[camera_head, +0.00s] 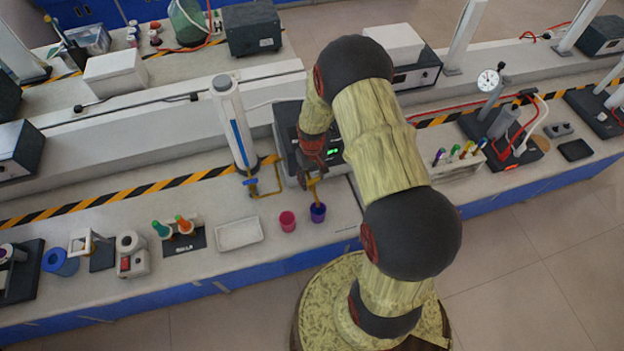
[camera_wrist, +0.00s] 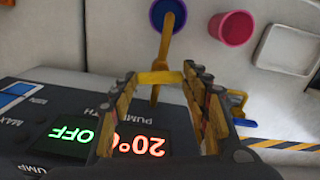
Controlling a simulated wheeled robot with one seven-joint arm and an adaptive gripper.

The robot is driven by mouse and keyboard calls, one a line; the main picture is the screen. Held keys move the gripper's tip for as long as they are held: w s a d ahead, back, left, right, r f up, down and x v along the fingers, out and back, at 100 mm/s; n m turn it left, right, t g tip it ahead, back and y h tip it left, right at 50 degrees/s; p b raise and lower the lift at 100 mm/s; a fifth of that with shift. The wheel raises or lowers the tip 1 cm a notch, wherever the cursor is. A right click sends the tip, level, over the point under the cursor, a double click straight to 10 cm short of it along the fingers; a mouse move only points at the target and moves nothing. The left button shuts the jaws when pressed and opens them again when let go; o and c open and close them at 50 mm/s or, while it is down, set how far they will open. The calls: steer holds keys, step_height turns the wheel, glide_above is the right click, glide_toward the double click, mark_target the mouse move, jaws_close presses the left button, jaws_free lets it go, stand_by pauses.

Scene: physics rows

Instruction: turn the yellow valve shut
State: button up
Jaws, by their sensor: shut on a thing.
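The yellow valve (camera_wrist: 157,77) shows in the wrist view as a short crossbar on a yellow spout. My gripper (camera_wrist: 161,74) has its fingertips at the two ends of this crossbar and is shut on it. The yellow spout (camera_wrist: 165,38) runs over a purple-blue cup (camera_wrist: 174,14). In the head view my gripper (camera_head: 312,177) is at the front of the dark pump unit (camera_head: 286,136), above the purple-blue cup (camera_head: 318,213). The valve itself is mostly hidden there by my gripper.
A pink cup (camera_head: 287,221) and a white tray (camera_head: 239,233) stand left of the purple-blue cup. A glass column (camera_head: 233,125) with a second yellow pipe and blue tap (camera_head: 251,183) is close on the left. A tube rack (camera_head: 452,164) stands to the right.

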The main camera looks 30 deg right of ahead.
mark_target(312, 180)
steer(key=shift+m+b, duration=0.4)
steer(key=shift+m, duration=0.8)
steer(key=o, duration=1.2)
steer(key=shift+c, duration=0.2)
step_height(312, 180, up, 12)
steer(key=shift+s, duration=0.1)
